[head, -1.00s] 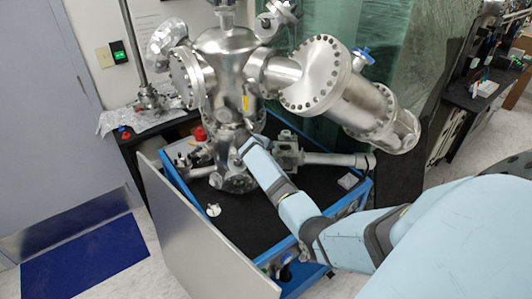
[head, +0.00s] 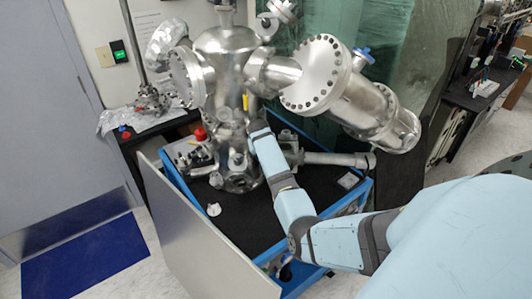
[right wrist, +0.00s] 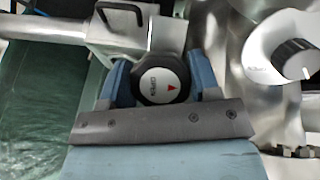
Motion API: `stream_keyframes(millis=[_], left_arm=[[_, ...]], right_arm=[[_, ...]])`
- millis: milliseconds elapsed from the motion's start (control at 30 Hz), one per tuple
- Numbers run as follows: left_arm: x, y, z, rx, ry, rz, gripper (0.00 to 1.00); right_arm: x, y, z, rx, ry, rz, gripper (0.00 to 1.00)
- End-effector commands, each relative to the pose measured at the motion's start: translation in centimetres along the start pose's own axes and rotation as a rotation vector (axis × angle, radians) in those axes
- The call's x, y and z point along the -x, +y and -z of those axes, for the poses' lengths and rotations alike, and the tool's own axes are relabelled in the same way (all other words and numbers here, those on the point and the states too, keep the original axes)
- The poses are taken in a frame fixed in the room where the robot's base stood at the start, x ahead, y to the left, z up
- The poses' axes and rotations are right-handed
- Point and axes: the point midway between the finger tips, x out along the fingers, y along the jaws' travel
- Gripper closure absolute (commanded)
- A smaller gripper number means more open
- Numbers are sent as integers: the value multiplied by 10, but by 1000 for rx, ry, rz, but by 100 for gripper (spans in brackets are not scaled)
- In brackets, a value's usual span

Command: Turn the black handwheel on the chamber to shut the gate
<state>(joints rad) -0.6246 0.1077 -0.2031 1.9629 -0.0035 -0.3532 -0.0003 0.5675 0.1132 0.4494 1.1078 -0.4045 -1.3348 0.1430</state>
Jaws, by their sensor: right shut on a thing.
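The steel chamber (head: 226,62) stands upright on a cart in the head view. In the right wrist view, the black handwheel (right wrist: 160,82) has a light grey cap with lettering and a red arrow. My right gripper (right wrist: 161,78) has a blue finger on each side of the handwheel and is shut on it. In the head view, my right arm reaches in from the right to the lower chamber, and its gripper (head: 256,128) hides the handwheel. My left gripper is not in view.
A second black knob (right wrist: 294,59) on a pale round mount is at right in the right wrist view. A large flanged steel cylinder (head: 350,90) juts out to the right. An open panel (head: 205,240) leans outward.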

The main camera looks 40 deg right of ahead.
Motion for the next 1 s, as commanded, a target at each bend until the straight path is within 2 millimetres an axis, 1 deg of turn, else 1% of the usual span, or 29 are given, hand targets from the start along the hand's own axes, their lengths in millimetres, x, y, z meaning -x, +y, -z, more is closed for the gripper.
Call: stream_keyframes(millis=[367, 1000], left_arm=[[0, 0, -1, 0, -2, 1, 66], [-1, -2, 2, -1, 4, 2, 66]], right_arm=[[0, -1, 0, -331, 0, 140, 67], [0, -2, 0, -892, 0, 375, 67]])
